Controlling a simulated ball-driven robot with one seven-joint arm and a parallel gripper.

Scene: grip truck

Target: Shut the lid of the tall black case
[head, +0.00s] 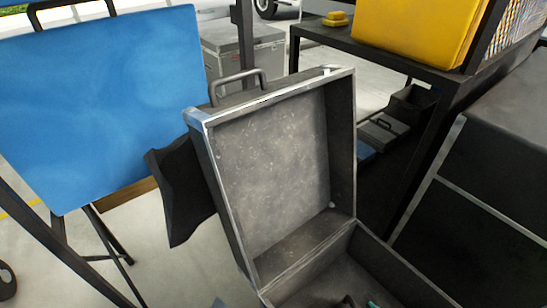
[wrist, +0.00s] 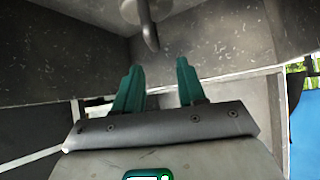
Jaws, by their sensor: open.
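The tall black case has its lid (head: 270,165) standing open and upright, with silver edging, a speckled grey lining and a handle (head: 238,84) on its outer edge. The case's lower body (head: 365,262) is at the bottom of the head view, cut off by the frame. My gripper (wrist: 158,72) shows in the wrist view with two teal fingers apart and nothing between them. Speckled grey panels (wrist: 205,40), like the lid's lining, fill much of the wrist view beyond the fingers. Small dark and teal parts, probably my gripper, show at the head view's bottom edge.
A blue panel on a stand (head: 100,105) is left of the lid. A dark table (head: 385,45) with a yellow case (head: 415,30) stands behind right. A large black case (head: 490,165) is close on the right. A grey box (head: 243,50) stands behind.

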